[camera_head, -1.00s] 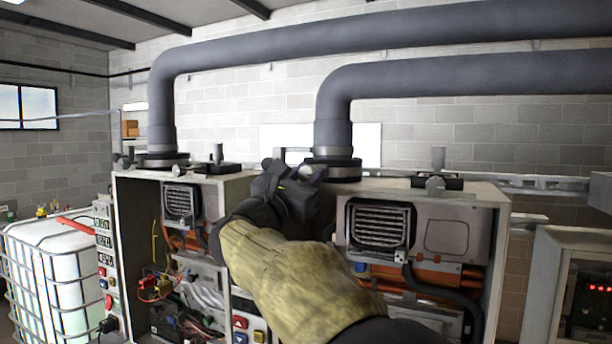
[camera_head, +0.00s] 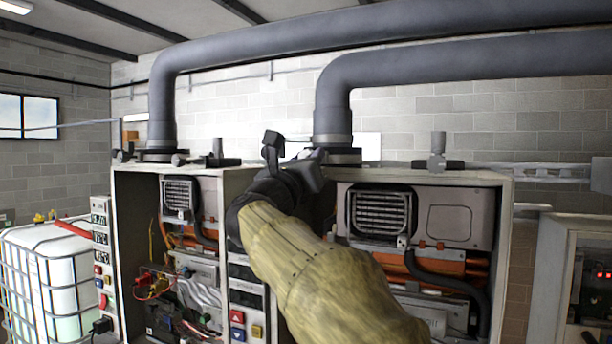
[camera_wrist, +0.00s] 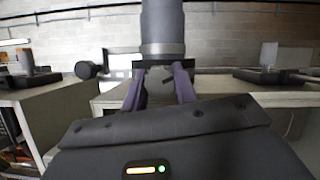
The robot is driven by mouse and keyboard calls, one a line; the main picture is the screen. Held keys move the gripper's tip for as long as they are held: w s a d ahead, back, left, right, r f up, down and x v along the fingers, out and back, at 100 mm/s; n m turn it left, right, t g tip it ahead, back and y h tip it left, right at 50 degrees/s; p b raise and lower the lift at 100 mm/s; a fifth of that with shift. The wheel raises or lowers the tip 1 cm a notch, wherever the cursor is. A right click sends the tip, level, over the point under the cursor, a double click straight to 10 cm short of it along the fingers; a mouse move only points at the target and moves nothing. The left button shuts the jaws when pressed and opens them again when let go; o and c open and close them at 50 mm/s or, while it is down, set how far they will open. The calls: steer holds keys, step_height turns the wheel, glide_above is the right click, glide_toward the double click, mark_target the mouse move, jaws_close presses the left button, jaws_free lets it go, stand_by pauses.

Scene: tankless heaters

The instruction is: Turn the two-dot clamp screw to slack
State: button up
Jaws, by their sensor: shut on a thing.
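My gripper (camera_head: 316,160) is at the foot of the right flue pipe (camera_head: 332,110), above the right heater's cabinet. In the wrist view, its two purple-grey fingers (camera_wrist: 159,88) are closed on the sides of a grey clamp screw (camera_wrist: 158,76), in front of the pipe's dark collar. The collar also shows in the head view (camera_head: 340,157), partly behind my gripper. My gripper hides the held screw in the head view. No dot marks are legible, so I cannot read which screw this is from its marking.
A dark round knob (camera_wrist: 86,70) sticks out left of the pipe. The left flue's collar (camera_head: 158,155) has small knobs beside it. Valve-like fittings stand on the left cabinet (camera_head: 217,155) and right cabinet (camera_head: 437,155). A caged white tank (camera_head: 50,265) stands far left.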

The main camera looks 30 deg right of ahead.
steer(key=shift+s+n+t+y, duration=0.1)
steer(key=shift+n+t+y, duration=0.55)
steer(key=shift+n, duration=1)
steer(key=shift+n+t+y, duration=0.35)
steer(key=shift+n+y, duration=0.5)
steer(key=shift+n, duration=0.8)
steer(key=o, duration=1)
steer(key=shift+d, duration=0.1)
